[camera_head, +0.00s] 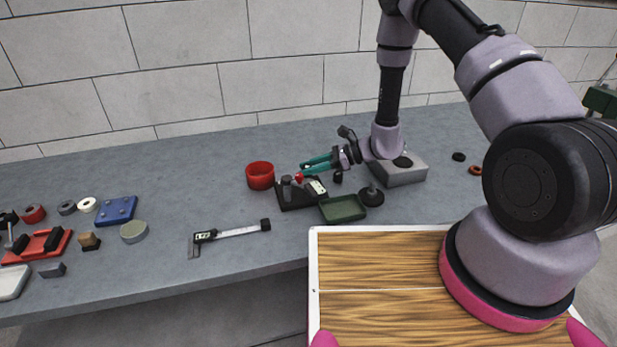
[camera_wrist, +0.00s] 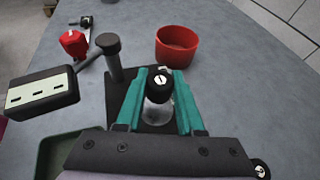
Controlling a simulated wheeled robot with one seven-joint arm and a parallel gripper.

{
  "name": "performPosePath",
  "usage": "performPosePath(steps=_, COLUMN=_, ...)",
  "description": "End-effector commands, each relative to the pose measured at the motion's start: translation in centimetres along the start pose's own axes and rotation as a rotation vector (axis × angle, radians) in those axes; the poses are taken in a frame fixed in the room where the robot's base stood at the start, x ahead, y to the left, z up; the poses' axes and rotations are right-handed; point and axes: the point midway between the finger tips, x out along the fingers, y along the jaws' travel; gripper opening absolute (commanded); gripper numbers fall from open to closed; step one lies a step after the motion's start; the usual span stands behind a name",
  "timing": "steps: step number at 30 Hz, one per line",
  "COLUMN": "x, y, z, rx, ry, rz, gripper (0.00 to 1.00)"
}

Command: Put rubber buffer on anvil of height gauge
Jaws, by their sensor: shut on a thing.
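My gripper (camera_wrist: 160,80) has teal fingers and is shut on the rubber buffer (camera_wrist: 161,88), a small black round piece with a white mark on its end. The height gauge (camera_wrist: 115,62) has a grey post, a display box (camera_wrist: 42,92), a red knob (camera_wrist: 74,43) and a black base. A shiny round metal piece, which looks like the anvil (camera_wrist: 157,114), shows by the buffer between the fingers; I cannot tell whether they touch. In the head view my gripper (camera_head: 303,170) is over the gauge (camera_head: 297,193); the buffer is not clear there.
A red round container (camera_head: 260,176) stands left of the gauge and a green tray (camera_head: 343,208) in front of it. A grey block (camera_head: 400,172) is to the right. A caliper (camera_head: 230,234) lies front left. Several small parts lie farther left.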

Motion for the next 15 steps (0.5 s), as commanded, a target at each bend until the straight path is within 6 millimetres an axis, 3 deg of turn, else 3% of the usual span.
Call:
performPosePath(steps=6, x=1.2, y=0.0, z=-2.9, rx=0.001, ry=0.001, rz=0.001, gripper=0.0)
performPosePath(steps=15, x=1.2, y=0.0, z=-3.0, rx=0.0, ry=0.0, rz=0.0, gripper=0.0)
